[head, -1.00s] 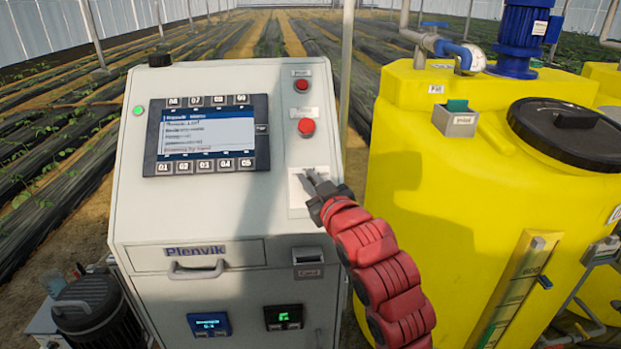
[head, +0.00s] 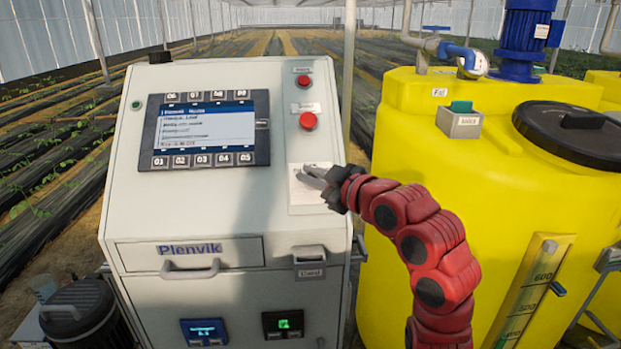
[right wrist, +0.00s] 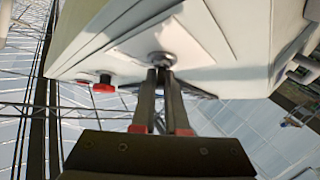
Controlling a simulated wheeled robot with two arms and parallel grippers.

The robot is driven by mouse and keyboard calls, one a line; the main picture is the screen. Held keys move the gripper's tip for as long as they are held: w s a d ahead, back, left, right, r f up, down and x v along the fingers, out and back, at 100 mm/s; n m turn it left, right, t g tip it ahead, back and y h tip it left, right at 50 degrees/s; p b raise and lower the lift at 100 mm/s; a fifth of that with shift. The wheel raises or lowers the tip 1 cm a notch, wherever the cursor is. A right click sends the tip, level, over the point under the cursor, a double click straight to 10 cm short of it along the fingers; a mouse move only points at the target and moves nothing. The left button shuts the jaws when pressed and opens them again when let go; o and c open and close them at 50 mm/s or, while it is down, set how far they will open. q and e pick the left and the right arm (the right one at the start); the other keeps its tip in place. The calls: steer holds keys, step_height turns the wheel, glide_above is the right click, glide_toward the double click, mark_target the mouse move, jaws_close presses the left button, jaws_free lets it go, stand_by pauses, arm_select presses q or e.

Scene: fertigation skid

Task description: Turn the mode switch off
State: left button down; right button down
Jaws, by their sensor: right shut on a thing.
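The mode switch (right wrist: 161,58) is a small round knob on a white plate (head: 305,197) on the cabinet's sloped front, below two red buttons. My right gripper (head: 313,176) reaches it from the right. In the right wrist view its two fingers (right wrist: 162,74) are close together at the knob, shut on it. In the head view the fingers mostly hide the knob, so its pointer position cannot be read. The indicator lamp (head: 136,104) at the panel's upper left is dark. My left gripper is not in view.
Red buttons (head: 308,121) and (head: 303,81) sit above the switch. The screen (head: 206,131) is lit, left of it. A drawer with a handle (head: 190,271) is below. A yellow tank (head: 430,150) stands close on the right, behind my right arm.

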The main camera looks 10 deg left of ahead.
steer(key=c, duration=0.9)
jaws_free()
steer(key=shift+c, duration=0.2)
steer(key=b+v, duration=0.3)
steer(key=v, duration=1.4)
steer(key=shift+s+d, duration=0.15)
steer(key=shift+f, duration=0.1)
